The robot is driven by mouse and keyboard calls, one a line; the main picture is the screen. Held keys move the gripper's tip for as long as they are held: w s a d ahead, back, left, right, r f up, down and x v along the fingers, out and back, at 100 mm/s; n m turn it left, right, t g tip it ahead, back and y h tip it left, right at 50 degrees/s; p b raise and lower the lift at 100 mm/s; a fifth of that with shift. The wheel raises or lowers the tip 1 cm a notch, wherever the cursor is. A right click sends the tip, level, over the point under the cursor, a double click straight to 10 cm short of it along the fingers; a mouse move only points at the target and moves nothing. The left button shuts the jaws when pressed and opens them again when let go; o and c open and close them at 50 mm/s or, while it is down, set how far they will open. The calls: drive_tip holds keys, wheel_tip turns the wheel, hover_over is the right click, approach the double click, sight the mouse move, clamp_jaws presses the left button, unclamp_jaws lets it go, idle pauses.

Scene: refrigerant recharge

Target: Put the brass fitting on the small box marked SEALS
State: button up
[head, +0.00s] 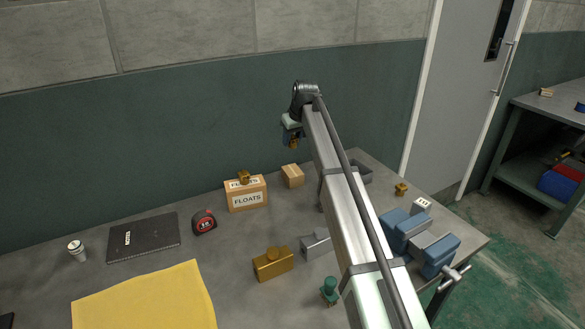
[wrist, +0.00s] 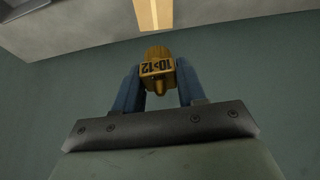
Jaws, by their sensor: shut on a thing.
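My gripper (head: 292,138) hangs in the air near the back wall, shut on a brass fitting (head: 294,144). In the wrist view the fitting (wrist: 157,68) sits between the blue fingers of the gripper (wrist: 158,88) and bears dark "10>12" lettering. A small plain cardboard box (head: 292,177) stands on the table below the gripper, apart from the fitting. No SEALS lettering is readable on it. A tan surface with a pale stripe (wrist: 153,14), possibly this box, shows beyond the fitting in the wrist view.
A FLOATS box (head: 247,198) with a brass piece (head: 244,177) on top stands left of the small box. A tape measure (head: 204,222), a brass block (head: 273,263), a grey block (head: 316,243) and a blue vise (head: 420,240) are around. Another brass piece (head: 401,189) lies right.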

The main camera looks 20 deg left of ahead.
drive_tip(key=shift+f, duration=4.75)
drive_tip(key=shift+f, duration=0.1)
drive_tip(key=o, duration=1.1)
drive_tip(key=v, duration=1.2)
